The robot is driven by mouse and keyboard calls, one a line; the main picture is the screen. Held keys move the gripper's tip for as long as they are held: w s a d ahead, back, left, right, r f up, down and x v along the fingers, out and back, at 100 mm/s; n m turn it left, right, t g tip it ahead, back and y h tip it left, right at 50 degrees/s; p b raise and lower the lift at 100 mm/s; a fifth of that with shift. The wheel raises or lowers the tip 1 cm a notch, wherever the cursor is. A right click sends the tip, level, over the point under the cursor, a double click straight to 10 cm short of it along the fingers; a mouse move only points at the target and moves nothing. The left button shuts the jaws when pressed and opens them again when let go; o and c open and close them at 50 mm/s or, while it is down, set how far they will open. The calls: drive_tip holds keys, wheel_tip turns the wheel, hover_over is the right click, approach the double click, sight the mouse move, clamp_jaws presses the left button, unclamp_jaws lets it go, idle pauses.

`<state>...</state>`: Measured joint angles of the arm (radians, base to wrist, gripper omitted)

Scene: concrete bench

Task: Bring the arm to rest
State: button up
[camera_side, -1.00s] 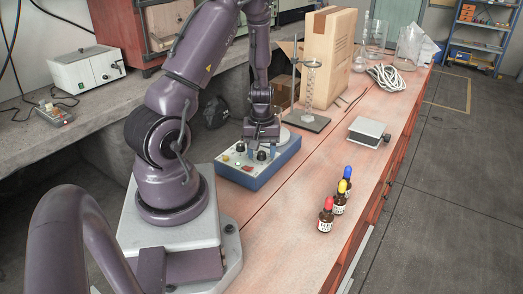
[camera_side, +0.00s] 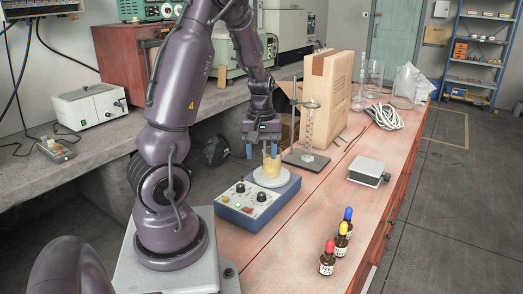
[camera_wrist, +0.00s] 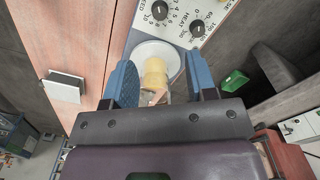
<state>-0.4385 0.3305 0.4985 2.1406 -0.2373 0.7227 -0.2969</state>
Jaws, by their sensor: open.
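My gripper (camera_side: 263,155) hangs over the blue hotplate (camera_side: 247,213), fingers down. Its two blue fingers are apart in the wrist view (camera_wrist: 163,85). A small glass beaker with yellow contents (camera_side: 271,168) stands upright on the round white plate of the hotplate. In the wrist view, the beaker (camera_wrist: 155,75) shows between the two fingers, with a gap on each side. The fingertips are near the height of the beaker's rim in the side view; whether they reach around it I cannot tell. The hotplate's front panel has black knobs.
Dropper bottles (camera_side: 335,244) with red, yellow and blue caps stand near the bench's front edge. A grey box (camera_side: 369,167) lies to the right. A stand with a glass coil (camera_side: 308,132) and a cardboard box (camera_side: 333,90) are behind. The bench between the hotplate and bottles is clear.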

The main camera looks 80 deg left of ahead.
drive_tip(key=shift+r, duration=0.1)
idle(0.4)
drive_tip(key=d+r+m+t, duration=0.2)
drive_tip(key=d+r+m, duration=0.3)
drive_tip(key=d, duration=0.3)
drive_tip(key=s+d+r+m+t, duration=0.1)
drive_tip(key=d+r+m, duration=0.4)
drive_tip(key=d, duration=0.4)
drive_tip(key=d+r+m+t, duration=0.2)
drive_tip(key=d+r+m, duration=0.4)
drive_tip(key=d, duration=0.2)
drive_tip(key=shift+s+d+t, duration=0.15)
drive_tip(key=shift+d+t, duration=0.05)
drive_tip(key=shift+t, duration=0.1)
